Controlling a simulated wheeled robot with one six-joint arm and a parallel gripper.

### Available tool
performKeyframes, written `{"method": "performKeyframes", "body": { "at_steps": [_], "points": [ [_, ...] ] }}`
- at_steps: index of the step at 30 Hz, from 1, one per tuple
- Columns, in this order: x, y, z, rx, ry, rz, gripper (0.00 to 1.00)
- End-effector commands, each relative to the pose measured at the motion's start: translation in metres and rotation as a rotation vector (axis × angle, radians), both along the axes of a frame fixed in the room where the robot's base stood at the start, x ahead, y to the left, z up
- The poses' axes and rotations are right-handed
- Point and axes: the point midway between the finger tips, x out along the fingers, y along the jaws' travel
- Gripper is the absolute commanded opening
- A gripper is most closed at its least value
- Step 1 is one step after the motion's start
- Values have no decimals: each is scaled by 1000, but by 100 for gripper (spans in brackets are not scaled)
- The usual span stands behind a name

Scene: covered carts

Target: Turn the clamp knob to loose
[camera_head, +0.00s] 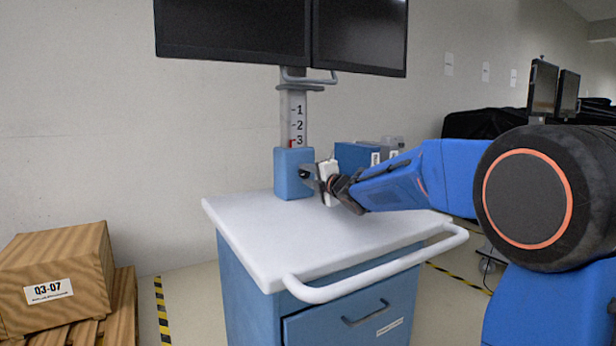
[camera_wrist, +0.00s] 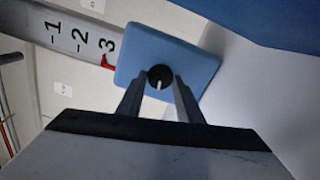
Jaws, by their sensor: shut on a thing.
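The clamp knob (camera_wrist: 160,77) is a small black round knob with a white pointer line, on the face of a blue clamp block (camera_wrist: 190,60). In the head view the blue clamp block (camera_head: 292,176) sits at the foot of the grey column (camera_head: 293,105), at the back of the cart top. My gripper (camera_wrist: 159,84) has its two fingers on either side of the knob, shut on it. In the head view my gripper (camera_head: 308,173) reaches the block from the right and hides most of the knob. A red pointer (camera_head: 291,143) is by the 3 on the column scale.
The white cart top (camera_head: 270,232) is mostly bare, with a white push handle (camera_head: 385,270) at its front. Two dark monitors (camera_head: 235,30) hang above on the column. A blue box (camera_head: 352,155) stands behind my gripper.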

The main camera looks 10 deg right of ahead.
Motion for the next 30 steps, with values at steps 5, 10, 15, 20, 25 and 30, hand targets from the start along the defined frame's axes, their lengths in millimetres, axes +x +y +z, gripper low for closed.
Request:
{"method": "performKeyframes", "body": {
  "at_steps": [5, 10, 15, 20, 25, 30],
  "points": [
    [0, 0, -3, -127, -37, 1, 10],
    [0, 0, -4, -218, -66, 1, 10],
    [0, 0, -4, -276, -85, 1, 10],
    [0, 0, -4, -303, -94, 1, 10],
    [0, 0, -5, -312, -96, 1, 10],
    [0, 0, -5, -311, -95, 1, 10]
  ]
}}
